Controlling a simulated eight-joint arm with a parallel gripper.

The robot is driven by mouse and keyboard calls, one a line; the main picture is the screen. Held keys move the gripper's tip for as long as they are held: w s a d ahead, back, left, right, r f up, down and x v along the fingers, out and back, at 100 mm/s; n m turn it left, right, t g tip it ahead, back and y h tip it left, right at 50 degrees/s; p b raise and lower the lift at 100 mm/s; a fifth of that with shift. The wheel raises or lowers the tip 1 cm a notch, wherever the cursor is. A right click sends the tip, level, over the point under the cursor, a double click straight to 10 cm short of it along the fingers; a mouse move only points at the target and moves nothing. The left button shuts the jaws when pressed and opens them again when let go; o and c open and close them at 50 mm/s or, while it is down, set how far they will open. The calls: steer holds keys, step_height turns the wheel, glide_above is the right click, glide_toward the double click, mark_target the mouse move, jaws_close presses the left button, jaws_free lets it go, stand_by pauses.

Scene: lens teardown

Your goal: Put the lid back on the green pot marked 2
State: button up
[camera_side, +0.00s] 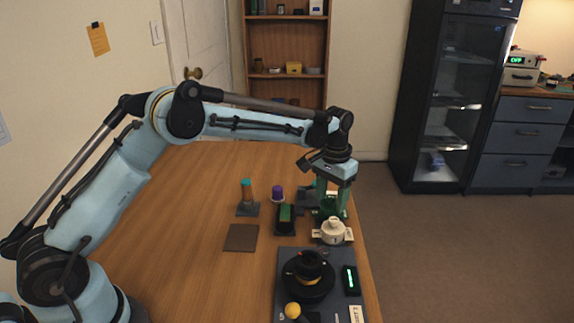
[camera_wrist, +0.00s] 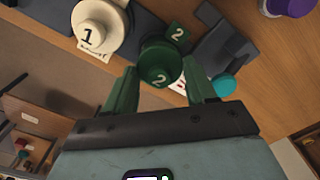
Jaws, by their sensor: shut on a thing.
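My gripper (camera_side: 332,198) points down at the far right edge of the table, over the green pot (camera_side: 326,212). In the wrist view my gripper (camera_wrist: 160,70) has its two green fingers on either side of the round green lid (camera_wrist: 158,60), shut on it. A "2" shows on the green piece between the fingers. A green tag marked 2 (camera_wrist: 177,33) lies beside it. The lid covers most of the pot from above. Whether the lid is seated or held just above the pot, I cannot tell.
A white pot marked 1 (camera_side: 333,231) with its lid on stands close by, nearer the side camera; it also shows in the wrist view (camera_wrist: 98,25). A purple-topped item (camera_side: 277,192) and a dark tray (camera_side: 285,256) are nearby.

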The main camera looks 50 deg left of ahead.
steer(key=o, duration=1.4)
steer(key=shift+r, duration=0.1)
steer(key=shift+r, duration=3.4)
jaws_close()
steer(key=shift+f, duration=0.15)
